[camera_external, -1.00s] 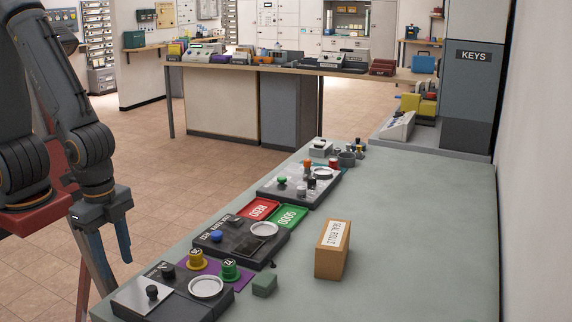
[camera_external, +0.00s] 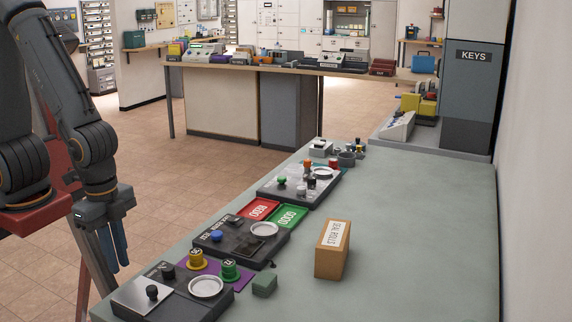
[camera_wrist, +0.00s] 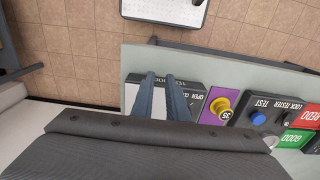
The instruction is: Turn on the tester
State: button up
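Several dark tester boxes stand in a row on the grey-green table. The nearest box (camera_external: 185,305) has a silver plate, black knobs (camera_external: 152,291) and a white dish. The middle box (camera_external: 228,248) has a blue button (camera_external: 216,236) and a white dish; in the wrist view its blue button (camera_wrist: 258,118) is beside the words "TEST" and "LOCK TESTER". The far box (camera_external: 270,190) has a green knob. My gripper (camera_external: 118,268) hangs left of the nearest box, empty. In the wrist view its blue fingers (camera_wrist: 164,78) are a little apart, over the nearest box, partly hiding it.
A yellow knob (camera_external: 196,257) and a green knob (camera_external: 230,268) stand on a purple mat. The table's right side is clear.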

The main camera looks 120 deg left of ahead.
jog(key=shift+t, duration=0.3)
jog(key=w+a+r, duration=0.1)
jog(key=a, duration=0.1)
jog(key=w+a+r, duration=0.1)
jog(key=a, duration=0.2)
jog(key=w+a+r+p, duration=0.1)
jog(key=w+a, duration=0.1)
jog(key=a, duration=0.1)
grip_shut()
jog(key=w+a+r+t, duration=0.1)
jog(key=w+a+r, duration=0.15)
jog(key=a, duration=0.65)
notch_tip(320, 180, up, 5)
jog(key=t+p, duration=0.2)
send_over(238, 219)
jog(key=s, duration=0.5)
jog(key=shift+s+d+r, duration=0.1)
jog(key=shift+s+r, duration=0.1)
jog(key=p+x, duration=0.2)
jog(key=x, duration=1.2)
jog(key=shift+s+f, duration=0.1)
